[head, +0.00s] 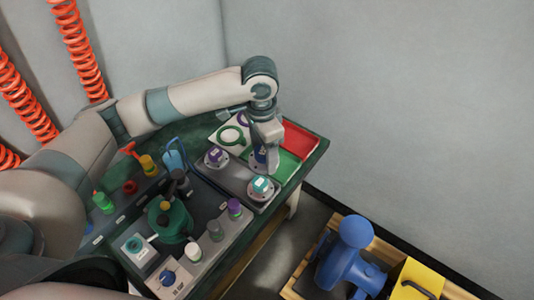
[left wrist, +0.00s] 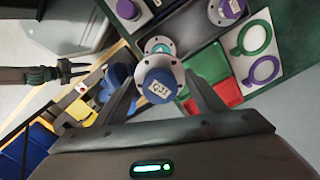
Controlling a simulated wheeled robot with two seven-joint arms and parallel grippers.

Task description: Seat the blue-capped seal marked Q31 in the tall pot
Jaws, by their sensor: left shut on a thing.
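My left gripper (head: 262,160) is shut on the blue-capped seal (head: 261,154), over the far side of the bench near the grey tray. In the left wrist view the seal (left wrist: 158,87) has a pale bolted flange, and its white label reads Q31. A teal-capped seal (head: 261,186) and a purple-capped seal (head: 215,157) sit on the grey tray (head: 235,178). A green vessel (head: 172,222) stands nearer me; I cannot tell if it is the tall pot. My right gripper (left wrist: 70,70) shows open and empty at the left of the left wrist view.
Red (head: 301,140) and green (head: 291,163) areas lie beyond the tray, with green and purple rings (head: 231,135) beside them. Several coloured fittings line the near bench. A blue pump-like body (head: 345,252) and yellow box (head: 415,279) are in a floor crate. Wall lies behind.

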